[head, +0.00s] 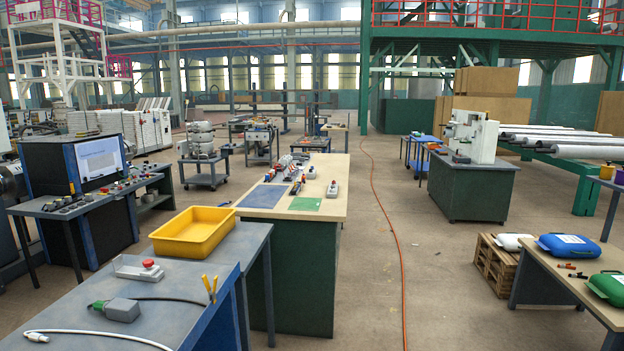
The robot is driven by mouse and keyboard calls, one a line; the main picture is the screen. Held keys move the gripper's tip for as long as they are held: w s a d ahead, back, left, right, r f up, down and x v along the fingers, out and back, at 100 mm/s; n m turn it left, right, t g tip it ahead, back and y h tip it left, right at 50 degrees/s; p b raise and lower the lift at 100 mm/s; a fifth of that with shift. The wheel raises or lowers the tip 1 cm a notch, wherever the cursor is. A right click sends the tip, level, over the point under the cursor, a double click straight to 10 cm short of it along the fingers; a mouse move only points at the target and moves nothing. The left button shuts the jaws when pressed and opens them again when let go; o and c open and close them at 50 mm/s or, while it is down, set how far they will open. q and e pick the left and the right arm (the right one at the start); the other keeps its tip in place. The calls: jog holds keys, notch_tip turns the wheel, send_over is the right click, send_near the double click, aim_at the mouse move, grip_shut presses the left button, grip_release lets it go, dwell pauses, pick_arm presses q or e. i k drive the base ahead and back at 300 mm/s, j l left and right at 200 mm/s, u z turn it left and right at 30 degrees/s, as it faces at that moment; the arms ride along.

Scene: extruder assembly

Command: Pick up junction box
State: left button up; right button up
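No part is labelled as the junction box, so I cannot tell for sure which it is. A dark grey box (123,310) with a green end and a black cable lies on the near blue-grey table (185,322) at the lower left. Neither of my grippers is in view.
A yellow tray (193,233) stands behind the near table's boxes. Yellow-handled pliers (210,287) and a white cable (95,336) are near the front. An orange hose (392,220) runs along the open floor. A table with blue (568,246) and green cases (608,287) is at right.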

aim_at(311, 174)
jog(key=i+l+z, duration=0.35)
jog(key=i, duration=0.3)
jog(key=i+z, duration=0.35)
jog(key=i, duration=0.25)
jog(key=i+z, duration=0.1)
jog(key=i, duration=2.4)
jog(key=i+u, duration=0.15)
jog(key=i, duration=0.3)
jog(key=i+l+u, duration=0.15)
jog(key=i, duration=0.3)
jog(key=i+l+u, duration=0.2)
jog(key=i, duration=0.3)
